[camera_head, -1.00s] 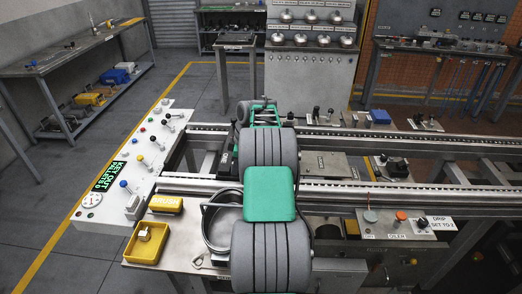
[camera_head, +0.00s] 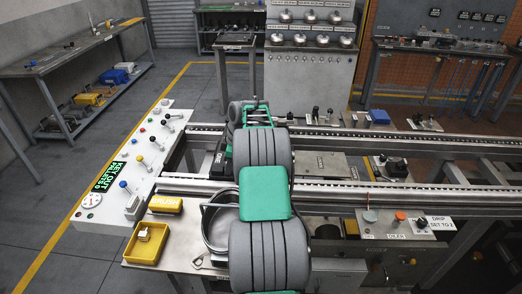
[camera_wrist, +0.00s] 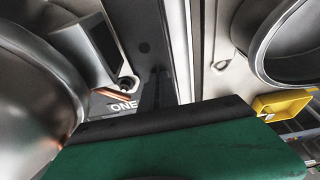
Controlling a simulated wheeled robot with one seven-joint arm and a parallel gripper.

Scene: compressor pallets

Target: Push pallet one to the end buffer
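Pallet one shows in the wrist view as a flat plate with the label "ONE" (camera_wrist: 124,106). A large silver dome (camera_wrist: 35,85) fills the left of that view beside the label. The green and black end of my arm covers the bottom of the wrist view, close to the plate. A dark upright piece stands at its middle; I cannot tell whether it touches the pallet. In the head view my arm hides most of the pallet and my gripper's fingertips, so I cannot tell open from shut.
Two conveyor rails (camera_head: 370,198) run across the head view. A control panel (camera_head: 141,165) with levers and a "KEY OUT" display stands left. A yellow tray (camera_head: 147,243), a "BRUSH" block (camera_head: 166,205) and a round metal pan (camera_head: 216,228) sit at the near side.

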